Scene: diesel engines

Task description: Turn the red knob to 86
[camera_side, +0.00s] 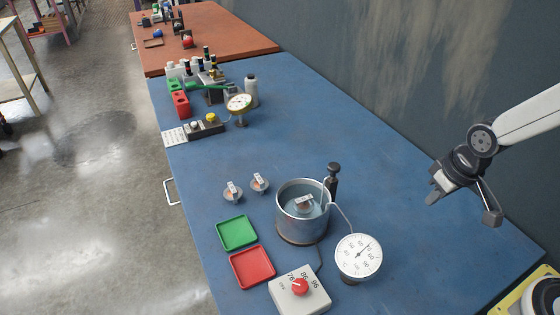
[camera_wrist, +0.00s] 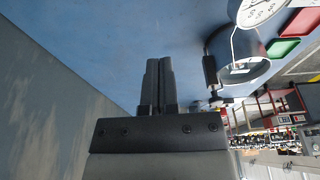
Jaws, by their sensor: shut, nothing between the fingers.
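The red knob (camera_side: 299,287) sits on a light grey box (camera_side: 316,301) at the front of the blue table. The box is marked OFF, 76, 86 and 96. The knob's white pointer line aims up and left, on the OFF–76 side; the exact mark is hard to tell. My gripper (camera_side: 490,214) is in the air at the right, well away from the knob and above the table. In the wrist view its two dark fingers (camera_wrist: 158,84) are together and empty. The knob is not visible in the wrist view.
A metal pot (camera_side: 303,222) with liquid stands behind the box, beside a round dial gauge (camera_side: 358,257). Green (camera_side: 237,233) and red (camera_side: 252,268) trays lie left of the pot. Two small labelled pieces (camera_side: 232,192) lie behind them. The table's right side is clear.

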